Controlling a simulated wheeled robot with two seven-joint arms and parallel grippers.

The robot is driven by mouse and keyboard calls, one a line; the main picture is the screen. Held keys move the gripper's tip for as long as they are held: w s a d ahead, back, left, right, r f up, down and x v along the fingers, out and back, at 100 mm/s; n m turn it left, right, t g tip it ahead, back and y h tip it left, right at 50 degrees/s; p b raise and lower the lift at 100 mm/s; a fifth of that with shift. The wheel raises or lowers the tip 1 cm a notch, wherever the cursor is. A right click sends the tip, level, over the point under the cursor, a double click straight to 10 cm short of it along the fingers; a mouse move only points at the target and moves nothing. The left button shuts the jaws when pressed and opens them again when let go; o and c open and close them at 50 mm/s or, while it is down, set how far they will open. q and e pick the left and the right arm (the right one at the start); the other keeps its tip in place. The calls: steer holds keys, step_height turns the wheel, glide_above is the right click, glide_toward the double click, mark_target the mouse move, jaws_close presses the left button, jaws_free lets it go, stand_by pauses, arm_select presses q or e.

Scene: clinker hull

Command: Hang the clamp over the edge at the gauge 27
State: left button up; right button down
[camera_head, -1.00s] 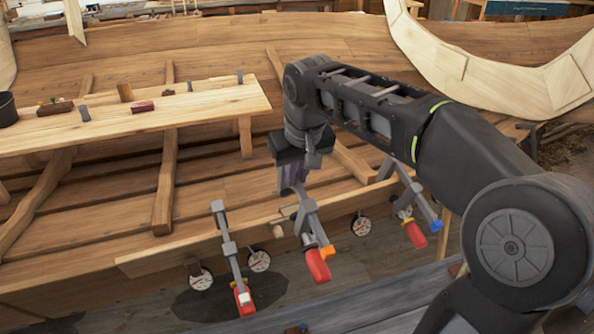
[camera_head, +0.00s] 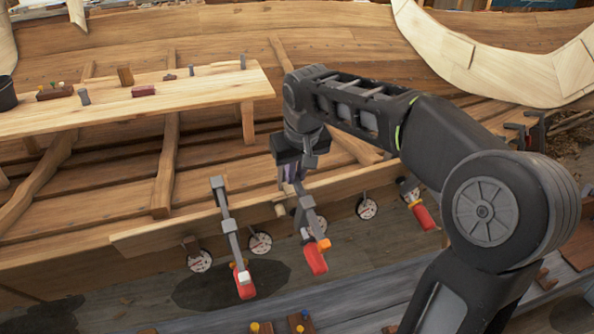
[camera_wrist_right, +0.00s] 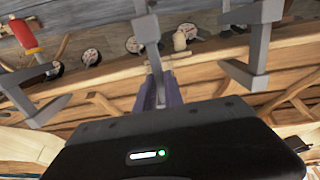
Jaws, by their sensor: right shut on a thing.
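My right gripper (camera_head: 290,176) is shut on a grey bar clamp (camera_head: 309,214) with an orange block and a red handle. The clamp hangs down from the fingers in front of the long wooden edge (camera_head: 340,192); I cannot tell whether it touches it. In the right wrist view the fingers (camera_wrist_right: 156,90) are around the clamp bar (camera_wrist_right: 146,32). Dial gauges line the edge: one (camera_head: 200,260) and another (camera_head: 260,243) left of the clamp, one (camera_head: 367,208) to its right. Their numbers are unreadable. My left gripper is out of view.
A similar clamp (camera_head: 231,238) with a white block hangs at the edge to the left. Another clamp's red handle (camera_head: 423,216) shows to the right, partly behind my arm. A plank bench (camera_head: 190,98) with small tools lies at upper left. A wooden peg (camera_head: 280,210) is close beside the held clamp.

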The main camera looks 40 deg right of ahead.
steer(key=shift+b+x, duration=0.4)
steer(key=shift+x, duration=0.45)
steer(key=shift+w+f, duration=0.15)
steer(key=shift+f, duration=0.1)
steer(key=shift+s+f+b, duration=0.15)
steer(key=shift+s+b, duration=0.15)
steer(key=shift+b, duration=0.1)
stand_by(0.4)
steer(key=c, duration=1.4)
jaws_free()
steer(key=shift+o, duration=0.2)
steer(key=shift+f, duration=0.1)
steer(key=v, duration=0.8)
